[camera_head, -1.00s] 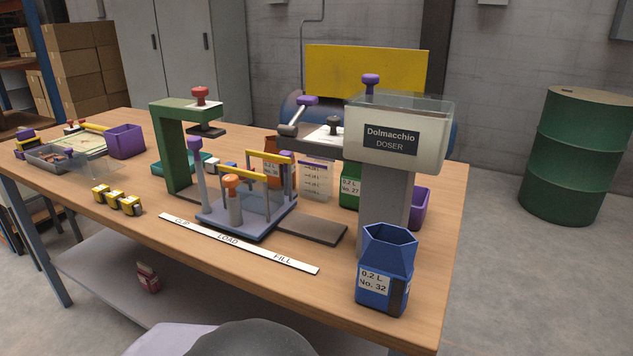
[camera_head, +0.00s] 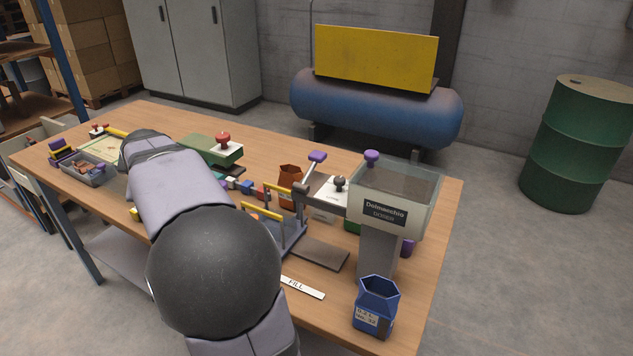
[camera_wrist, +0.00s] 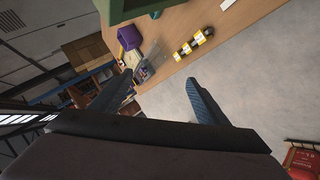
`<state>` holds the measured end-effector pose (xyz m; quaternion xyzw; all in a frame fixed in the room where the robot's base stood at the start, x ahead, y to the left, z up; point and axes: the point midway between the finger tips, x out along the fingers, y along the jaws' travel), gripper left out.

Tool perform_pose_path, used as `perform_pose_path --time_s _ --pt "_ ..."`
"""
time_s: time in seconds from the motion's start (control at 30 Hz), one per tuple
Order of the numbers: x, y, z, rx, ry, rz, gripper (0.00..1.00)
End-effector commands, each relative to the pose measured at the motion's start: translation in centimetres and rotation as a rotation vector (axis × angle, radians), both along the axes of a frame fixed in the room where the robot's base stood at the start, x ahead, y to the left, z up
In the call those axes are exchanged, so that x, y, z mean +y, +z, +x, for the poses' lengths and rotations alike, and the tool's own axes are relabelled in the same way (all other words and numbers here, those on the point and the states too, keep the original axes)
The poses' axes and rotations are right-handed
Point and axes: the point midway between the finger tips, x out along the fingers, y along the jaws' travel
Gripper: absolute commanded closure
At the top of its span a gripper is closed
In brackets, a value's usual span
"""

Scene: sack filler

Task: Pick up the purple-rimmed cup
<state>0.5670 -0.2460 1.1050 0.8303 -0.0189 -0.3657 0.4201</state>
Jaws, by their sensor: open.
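I cannot make out a cup with a clearly purple rim. A purple open container (camera_wrist: 130,38) shows in the wrist view, at the table's far end, upper left of my gripper. In the head view my arm hides the spot where it stood. Another purple container (camera_head: 408,247) shows partly behind the doser. A blue six-sided cup (camera_head: 374,310), labelled No. 32, stands at the table's near right corner. In the head view my gripper is hidden.
The doser (camera_head: 392,205) stands on the right of the table. Yellow-banded pieces (camera_wrist: 194,43) lie near the table edge.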

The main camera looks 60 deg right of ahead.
Motion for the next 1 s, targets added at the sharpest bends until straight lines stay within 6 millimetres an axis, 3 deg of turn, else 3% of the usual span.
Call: perform_pose_path --time_s 0.03,0.1,0.2,0.27,0.3,0.4,0.5,0.6,0.7,0.8,1.0 --pt "-2.5 5.5 0.4 -0.031 0.002 -0.077 0.31" --pt "-5.5 10.5 0.8 -0.057 0.011 -0.19 0.31" --pt "-10.5 16.3 0.4 -0.036 0.021 -0.354 0.31" --pt "-14.2 17.6 -0.6 0.048 0.036 -0.439 0.31" --pt "-16.9 16.4 -1.6 0.147 0.061 -0.473 0.31" --pt "-22.1 10.8 -5.4 0.41 0.161 -0.48 0.31" --pt "-25.9 5.9 -10.4 0.637 0.286 -0.438 0.31" --pt "-28.4 1.7 -15.8 0.811 0.427 -0.367 0.31" --pt "-29.6 -1.5 -20.7 0.927 0.56 -0.289 0.31" --pt "-29.9 -3.6 -24.2 0.988 0.664 -0.225 0.31" --pt "-29.8 -5.5 -27.5 1.03 0.768 -0.161 0.31"
